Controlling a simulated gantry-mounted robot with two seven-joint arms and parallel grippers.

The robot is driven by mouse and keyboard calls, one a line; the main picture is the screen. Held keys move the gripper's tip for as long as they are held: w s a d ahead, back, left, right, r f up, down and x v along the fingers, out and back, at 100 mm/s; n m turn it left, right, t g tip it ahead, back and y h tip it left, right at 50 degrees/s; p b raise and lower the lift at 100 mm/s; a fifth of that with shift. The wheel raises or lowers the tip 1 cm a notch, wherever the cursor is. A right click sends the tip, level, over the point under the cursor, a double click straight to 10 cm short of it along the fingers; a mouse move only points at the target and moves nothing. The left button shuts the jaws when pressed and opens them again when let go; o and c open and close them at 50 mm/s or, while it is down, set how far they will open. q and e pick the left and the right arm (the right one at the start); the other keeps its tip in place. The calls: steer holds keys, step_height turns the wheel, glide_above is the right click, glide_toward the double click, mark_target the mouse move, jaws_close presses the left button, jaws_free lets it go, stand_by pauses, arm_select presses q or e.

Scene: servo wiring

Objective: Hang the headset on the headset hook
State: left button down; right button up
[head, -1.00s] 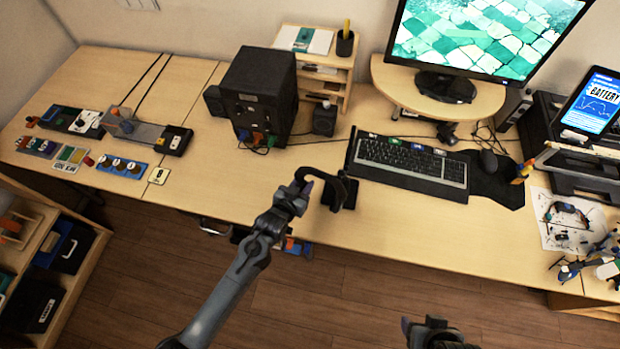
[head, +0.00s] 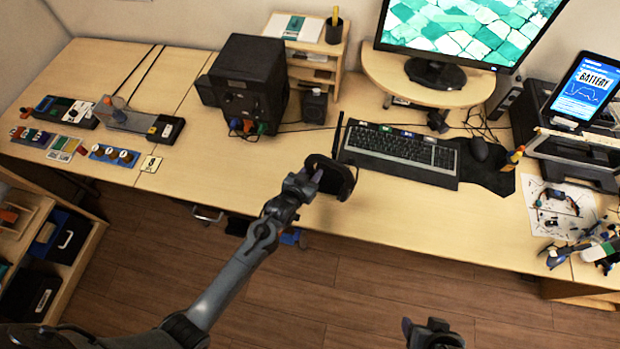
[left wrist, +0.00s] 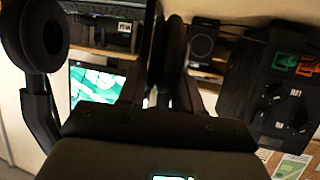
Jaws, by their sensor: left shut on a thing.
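The black headset (head: 338,178) is in my left gripper (head: 316,177), held over the front edge of the desk, just left of the keyboard. In the left wrist view one round ear cup (left wrist: 42,38) with its band shows at the left. Another dark padded part (left wrist: 176,52) is between the fingers, which are shut on the headset. My right gripper (head: 430,328) is at the bottom edge of the head view, partly cut off, over the floor and away from the headset. I cannot make out the headset hook in either view.
Several small modules lie at the left. A drawer unit (head: 45,240) stands at lower left. The floor before the desk is open.

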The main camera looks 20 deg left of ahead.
mark_target(313, 165)
arm_select(q)
steer(key=shift+w+a+f+b, duration=0.1)
steer(key=shift+w+a+b, duration=0.05)
steer(key=shift+w+b, duration=0.7)
steer(key=shift+w+a+f+b, duration=0.15)
steer(key=shift+w+b, duration=0.45)
steer(key=shift+w, duration=0.35)
steer(key=w+b, duration=0.2)
steer(key=w, duration=0.1)
steer(key=w+f+b, duration=0.1)
steer(key=shift+w+a+b, duration=0.15)
steer(key=shift+a+b, duration=0.2)
steer(key=shift+b, duration=0.05)
steer(key=shift+f, duration=0.1)
steer(key=c, duration=0.7)
jaws_free()
